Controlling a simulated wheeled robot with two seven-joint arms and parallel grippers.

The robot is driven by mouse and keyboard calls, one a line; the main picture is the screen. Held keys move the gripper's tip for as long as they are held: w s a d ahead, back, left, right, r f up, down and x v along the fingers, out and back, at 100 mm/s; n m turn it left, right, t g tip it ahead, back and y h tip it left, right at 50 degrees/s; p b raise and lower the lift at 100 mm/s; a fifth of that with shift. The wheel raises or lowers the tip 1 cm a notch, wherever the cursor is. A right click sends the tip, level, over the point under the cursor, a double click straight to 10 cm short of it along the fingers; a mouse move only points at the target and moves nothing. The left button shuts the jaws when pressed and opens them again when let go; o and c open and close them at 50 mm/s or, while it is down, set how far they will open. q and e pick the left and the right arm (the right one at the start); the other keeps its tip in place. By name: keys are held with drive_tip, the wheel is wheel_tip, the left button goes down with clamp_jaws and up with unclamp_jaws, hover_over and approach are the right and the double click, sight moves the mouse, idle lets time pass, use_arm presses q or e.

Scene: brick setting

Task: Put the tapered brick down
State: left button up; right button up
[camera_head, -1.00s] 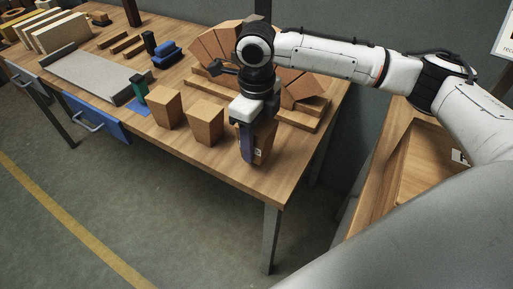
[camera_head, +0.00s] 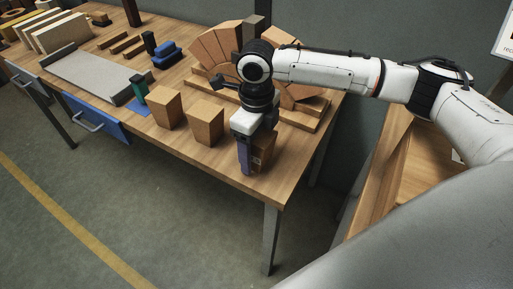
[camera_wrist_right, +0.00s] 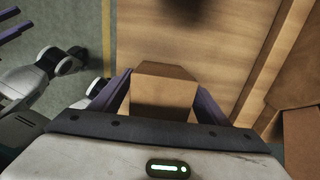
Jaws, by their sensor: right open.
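The tapered brick (camera_head: 264,150), an orange-brown block, stands upright near the table's front right corner, partly hidden by my right gripper (camera_head: 254,158). In the right wrist view the brick (camera_wrist_right: 164,92) sits between the two purple fingers of my right gripper (camera_wrist_right: 162,100). The fingers are spread, with a gap on each side of it. The brick appears to rest on the table, though its base is mostly hidden. In the right wrist view, purple prongs at the top left edge look like my left gripper (camera_wrist_right: 14,22); they are cut off.
Two similar tapered bricks (camera_head: 166,108) (camera_head: 206,122) stand left of the gripper. Behind it is a fan of bricks (camera_head: 217,48) on a wooden base (camera_head: 301,119). The table's (camera_head: 222,165) front and right edges are close. A wooden bin (camera_head: 425,165) stands at right.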

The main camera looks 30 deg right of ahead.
wheel_tip(320, 180, up, 12)
drive_tip(key=shift+r, duration=0.15)
idle(0.3)
